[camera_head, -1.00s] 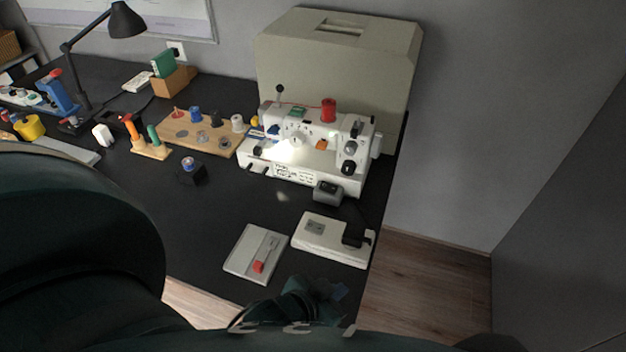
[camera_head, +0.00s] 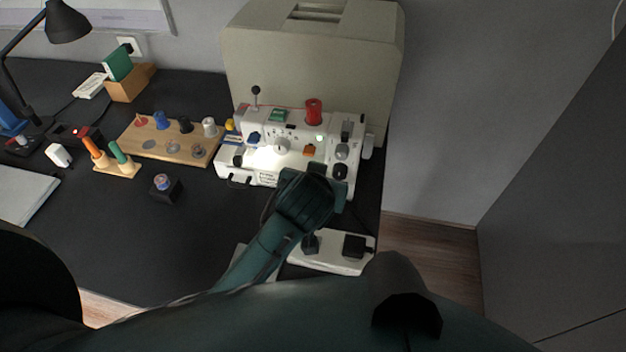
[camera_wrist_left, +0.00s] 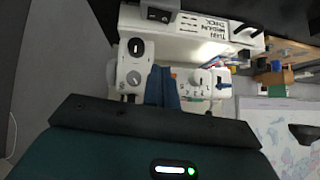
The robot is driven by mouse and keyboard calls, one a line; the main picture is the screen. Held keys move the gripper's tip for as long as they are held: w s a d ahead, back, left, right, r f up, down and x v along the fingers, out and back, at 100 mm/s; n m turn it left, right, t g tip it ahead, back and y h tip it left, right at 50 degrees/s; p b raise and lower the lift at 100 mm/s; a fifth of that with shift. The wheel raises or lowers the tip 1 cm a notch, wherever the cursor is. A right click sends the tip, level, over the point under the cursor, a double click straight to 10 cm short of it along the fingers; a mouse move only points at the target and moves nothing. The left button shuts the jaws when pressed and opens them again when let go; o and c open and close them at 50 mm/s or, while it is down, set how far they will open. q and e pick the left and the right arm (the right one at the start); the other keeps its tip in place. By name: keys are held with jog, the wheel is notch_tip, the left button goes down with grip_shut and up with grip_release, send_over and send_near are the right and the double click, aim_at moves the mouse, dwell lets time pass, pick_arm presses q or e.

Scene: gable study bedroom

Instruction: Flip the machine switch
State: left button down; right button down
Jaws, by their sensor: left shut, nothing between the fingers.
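The white sewing machine (camera_head: 290,135) stands at the back right of the black desk, with a red spool on top. A dark oval plate with a pale mark, which looks like the switch (camera_head: 340,171), sits low on its right end. The plate also shows in the left wrist view (camera_wrist_left: 136,47). My left gripper (camera_head: 318,172) is in front of the machine's lower right part. Its fingers (camera_wrist_left: 162,88) are shut and empty, a little to the side of the plate. I cannot tell whether they touch the machine. My right gripper is not in view.
A beige cover (camera_head: 310,60) stands behind the machine. A white power strip (camera_head: 335,255) with black plugs lies in front, partly behind my arm. A wooden spool board (camera_head: 172,150) and a small black box (camera_head: 166,188) are to the left.

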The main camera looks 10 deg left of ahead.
pick_arm(q)
jog(key=x, duration=0.9)
jog(key=shift+a+f, duration=0.1)
jog(key=f, duration=0.3)
jog(key=shift+w+a+f, duration=0.2)
jog(key=shift+f, duration=0.05)
jog(key=shift+a+f, duration=0.1)
jog(key=shift+f, duration=0.45)
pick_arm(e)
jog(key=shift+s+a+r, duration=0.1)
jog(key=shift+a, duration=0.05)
pick_arm(q)
jog(key=shift+w, duration=0.1)
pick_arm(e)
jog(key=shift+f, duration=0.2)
